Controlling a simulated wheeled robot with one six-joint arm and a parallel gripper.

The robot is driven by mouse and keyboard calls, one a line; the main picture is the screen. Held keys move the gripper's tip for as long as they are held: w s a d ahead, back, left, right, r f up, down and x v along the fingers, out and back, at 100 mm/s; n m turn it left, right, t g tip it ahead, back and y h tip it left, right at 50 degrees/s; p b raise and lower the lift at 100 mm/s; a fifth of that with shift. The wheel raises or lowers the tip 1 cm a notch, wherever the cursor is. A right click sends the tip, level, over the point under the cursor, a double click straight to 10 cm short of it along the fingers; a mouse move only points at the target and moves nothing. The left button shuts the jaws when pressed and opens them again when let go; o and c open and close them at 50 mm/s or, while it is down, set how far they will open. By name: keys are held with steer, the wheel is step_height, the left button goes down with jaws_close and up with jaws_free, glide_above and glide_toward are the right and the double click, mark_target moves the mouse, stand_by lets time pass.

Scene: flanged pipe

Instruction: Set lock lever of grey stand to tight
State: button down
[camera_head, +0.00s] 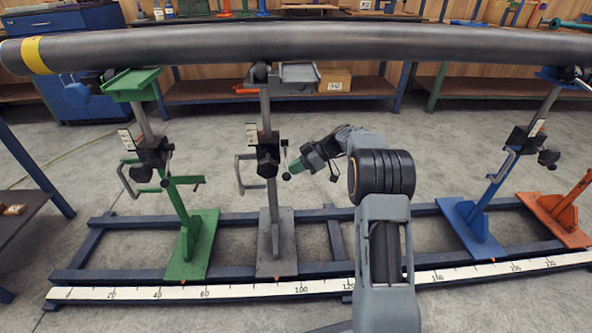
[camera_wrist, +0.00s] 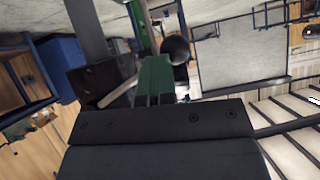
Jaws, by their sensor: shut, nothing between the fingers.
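The grey stand (camera_head: 277,243) is left of centre in the head view, its post rising to a support head under the pipe. Its black clamp block (camera_head: 266,157) sits partway up the post. A thin lock lever hangs at the block's right side, with a black ball knob (camera_head: 286,176) at its low end. My gripper (camera_head: 294,167) is just right of the lever, its green fingers shut and empty. In the wrist view the closed fingers (camera_wrist: 153,80) are beside the ball knob (camera_wrist: 177,50); I cannot tell whether they touch. The dark clamp block (camera_wrist: 92,82) is left of them.
A long grey pipe (camera_head: 300,42) spans above the stands. A green stand (camera_head: 197,245) is at left, a blue stand (camera_head: 472,228) and an orange stand (camera_head: 560,220) at right. All stand on a blue floor frame with a scale strip (camera_head: 230,291). A crank handle (camera_head: 240,180) projects left of the grey post.

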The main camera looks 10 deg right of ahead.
steer(key=shift+a+f, duration=0.4)
steer(key=shift+f, duration=0.1)
steer(key=shift+d, duration=0.1)
steer(key=s+d+r+p, duration=0.1)
steer(key=s+d+r, duration=0.2)
steer(key=d+r, duration=0.2)
steer(key=d, duration=0.2)
steer(key=shift+s+d+r, duration=0.2)
steer(key=shift+s+d, duration=0.05)
steer(key=shift+d, duration=0.15)
steer(key=shift+r, duration=0.1)
stand_by(0.4)
steer(key=s+a+r+m+h+p, duration=0.2)
steer(key=s+r+m+p, duration=0.3)
steer(key=s+r+p, duration=0.4)
steer(key=s+a+r+m+t+h+p, duration=0.1)
steer(key=s+r+m+h+p, duration=0.4)
steer(key=s+r+p, duration=0.5)
steer(key=s+a+r+m+t+h+p, duration=0.1)
steer(key=s+a+r+m+h+p, duration=0.2)
steer(key=s+r+p, duration=0.6)
step_height(320, 180, up, 10)
steer(key=m+h+p, duration=0.1)
steer(key=m+p, duration=0.1)
steer(key=p, duration=0.7)
steer(key=shift+s+a+m+p, duration=0.15)
steer(key=shift+s+m+p, duration=0.15)
steer(key=c, duration=1.8)
jaws_free()
steer(key=shift+f, duration=0.1)
